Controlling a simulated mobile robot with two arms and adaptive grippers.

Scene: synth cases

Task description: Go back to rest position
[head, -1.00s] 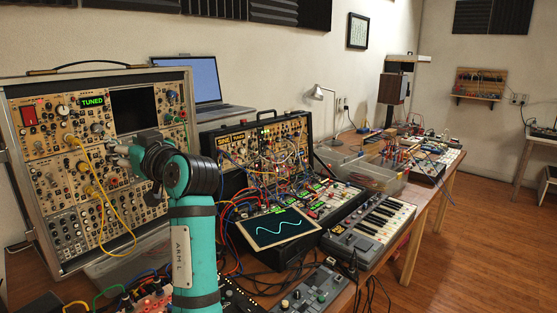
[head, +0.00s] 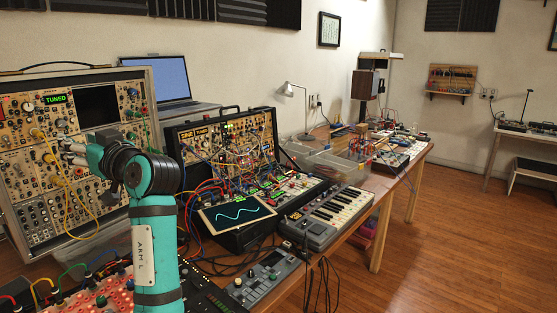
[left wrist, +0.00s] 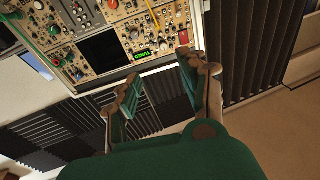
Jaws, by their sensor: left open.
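My left arm stands upright in the left part of the head view. My left gripper (head: 70,152) is in front of the tall modular synth case (head: 155,120) with the green TUNED display. In the left wrist view my left gripper (left wrist: 160,68) has its two fingers spread with nothing between them. The synth case panel (left wrist: 75,25) and its TUNED display (left wrist: 138,55) show beyond the fingertips there. In the head view the gripper's tips overlap the panel, and I cannot tell the exact gap. My right gripper is in neither view.
A second synth case (head: 232,135) with many patch cables, a screen with a wave (head: 237,214) and a keyboard (head: 335,210) crowd the bench. A red box (head: 105,295) lies low beside my left arm. The wooden floor (head: 440,240) to the right is clear.

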